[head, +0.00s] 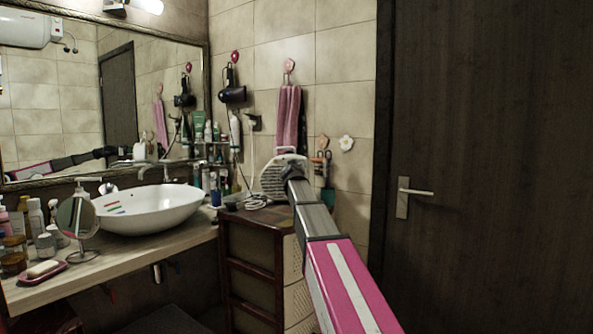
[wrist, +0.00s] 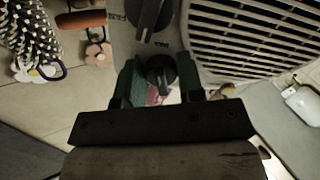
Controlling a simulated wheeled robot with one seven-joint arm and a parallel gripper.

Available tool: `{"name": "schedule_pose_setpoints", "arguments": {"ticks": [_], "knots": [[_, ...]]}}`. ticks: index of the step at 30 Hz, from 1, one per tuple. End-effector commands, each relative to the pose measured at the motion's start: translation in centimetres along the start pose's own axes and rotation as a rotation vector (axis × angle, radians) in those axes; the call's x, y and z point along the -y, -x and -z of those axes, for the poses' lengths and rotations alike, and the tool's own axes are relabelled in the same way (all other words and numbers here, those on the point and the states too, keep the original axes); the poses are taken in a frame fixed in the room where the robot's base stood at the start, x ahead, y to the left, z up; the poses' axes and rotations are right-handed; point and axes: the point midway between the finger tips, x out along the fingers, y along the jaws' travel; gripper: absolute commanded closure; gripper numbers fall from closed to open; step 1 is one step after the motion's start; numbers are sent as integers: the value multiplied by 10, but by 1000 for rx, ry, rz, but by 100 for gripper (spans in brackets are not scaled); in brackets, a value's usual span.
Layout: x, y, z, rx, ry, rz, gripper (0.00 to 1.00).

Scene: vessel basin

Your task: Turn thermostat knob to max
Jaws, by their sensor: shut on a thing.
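A grey-white heater with a slatted grille (head: 270,180) stands on the dark wooden cabinet in the head view. Its grille (wrist: 250,35) fills the upper right of the wrist view. Beside the grille is a light panel with two dark knobs: a larger knob (wrist: 150,14) at the top edge and a smaller knob (wrist: 161,72) below it. My gripper (wrist: 158,80) has its two green fingers on either side of the smaller knob and is shut on it. In the head view my gripper (head: 293,172) is at the heater, its fingers hard to make out.
The wooden cabinet (head: 250,262) holds the heater and a coiled cable. To the left are a white basin (head: 150,210) and a round mirror (head: 77,217) on the counter. Pink towels (head: 287,115) hang behind the heater. A dark door (head: 490,120) is on the right.

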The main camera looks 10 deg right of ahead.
Motion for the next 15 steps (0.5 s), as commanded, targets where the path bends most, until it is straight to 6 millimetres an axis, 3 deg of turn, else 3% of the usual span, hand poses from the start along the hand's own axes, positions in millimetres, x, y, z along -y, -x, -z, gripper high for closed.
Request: {"name": "schedule_pose_setpoints", "arguments": {"ticks": [15], "knots": [[2, 0, -2, 4, -187, -1, 89]]}}
